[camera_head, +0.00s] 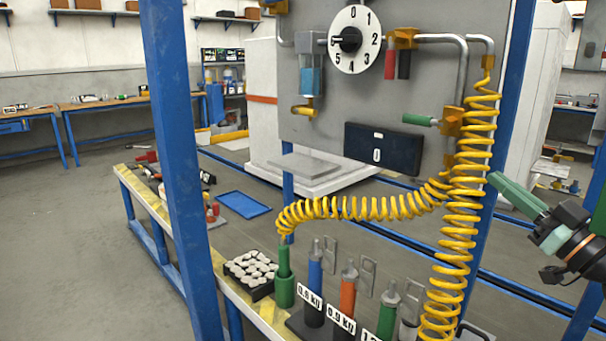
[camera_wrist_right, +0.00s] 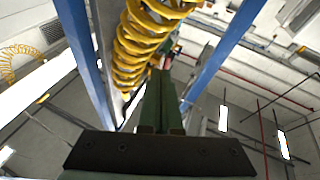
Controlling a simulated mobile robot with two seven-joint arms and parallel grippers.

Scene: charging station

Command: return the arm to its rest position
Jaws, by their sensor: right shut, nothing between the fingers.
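My right gripper (camera_head: 503,183) comes in from the right edge in the head view. Its green fingers are shut with nothing between them, and they point up and left, with the tips near the hanging yellow coiled hose (camera_head: 466,200). In the right wrist view the closed fingers (camera_wrist_right: 162,75) point up toward the yellow coils (camera_wrist_right: 135,45). I cannot tell whether the tips touch the hose. My left gripper is not in view.
A blue post (camera_head: 588,270) stands close to my right arm; another blue post (camera_head: 178,150) stands at left. The grey panel (camera_head: 300,110) carries a numbered dial (camera_head: 354,40) and a green-handled valve (camera_head: 420,120). Labelled cylinders (camera_head: 314,285) and a black tray (camera_head: 248,290) stand on the bench.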

